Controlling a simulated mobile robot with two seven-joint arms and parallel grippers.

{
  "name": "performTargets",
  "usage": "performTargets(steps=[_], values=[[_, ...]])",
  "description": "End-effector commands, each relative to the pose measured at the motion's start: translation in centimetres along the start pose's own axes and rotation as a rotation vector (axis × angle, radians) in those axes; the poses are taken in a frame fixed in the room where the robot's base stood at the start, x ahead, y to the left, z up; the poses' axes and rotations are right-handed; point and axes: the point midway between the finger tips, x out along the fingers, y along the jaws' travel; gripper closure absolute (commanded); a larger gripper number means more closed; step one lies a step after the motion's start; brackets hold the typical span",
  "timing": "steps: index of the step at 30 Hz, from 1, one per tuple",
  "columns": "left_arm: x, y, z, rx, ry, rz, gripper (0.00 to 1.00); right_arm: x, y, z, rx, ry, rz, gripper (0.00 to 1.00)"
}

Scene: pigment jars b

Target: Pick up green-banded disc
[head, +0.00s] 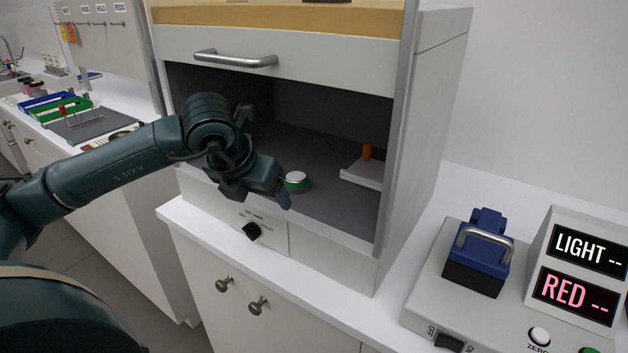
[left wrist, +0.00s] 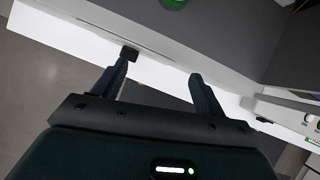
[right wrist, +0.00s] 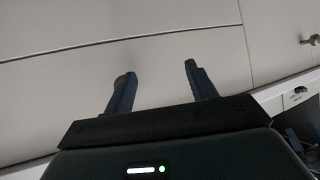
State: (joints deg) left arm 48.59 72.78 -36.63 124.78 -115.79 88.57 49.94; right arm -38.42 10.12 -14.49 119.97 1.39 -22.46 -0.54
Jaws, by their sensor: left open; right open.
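The green-banded disc (head: 296,180) has a pale top and a green band around its side. It sits on the dark floor of the open cabinet, near the front. In the left wrist view its green edge (left wrist: 174,3) shows at the top, cut off by the frame. My left gripper (head: 268,197) is at the cabinet opening, just left of and in front of the disc, apart from it. In the left wrist view the left gripper (left wrist: 160,82) is open with nothing between its fingers. My right gripper (right wrist: 157,78) is open and empty, facing white cabinet doors; it is outside the head view.
The cabinet's sash with a metal handle (head: 235,60) hangs above the opening. A white block with an orange peg (head: 367,152) stands inside at right. A black knob (head: 252,231) is on the front panel.

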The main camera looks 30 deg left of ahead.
Motion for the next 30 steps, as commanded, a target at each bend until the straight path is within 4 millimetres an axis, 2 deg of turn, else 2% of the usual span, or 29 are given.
performTargets(steps=[3, 9, 15, 23, 30], values=[[0.8, -0.2, 2.4, -0.002, 0.003, -0.008, 0.28, -0.6, 0.1, -0.7, 0.002, -0.011, 0.004, 0.44], [3.0, -0.3, 6.1, 0.0, 0.003, -0.008, 0.28, -0.9, 0.6, -0.1, 0.015, -0.053, 0.023, 0.44], [4.8, -0.3, 8.7, 0.002, 0.003, -0.008, 0.28, -1.1, 1.4, 0.0, 0.024, -0.072, 0.047, 0.44], [6.2, -0.3, 9.4, 0.003, 0.005, -0.008, 0.28, -1.1, 1.3, -0.2, 0.033, -0.077, 0.051, 0.44], [9.6, -0.3, 9.4, 0.001, 0.005, -0.007, 0.28, -1.4, 1.4, 0.0, 0.032, -0.095, 0.053, 0.44]])
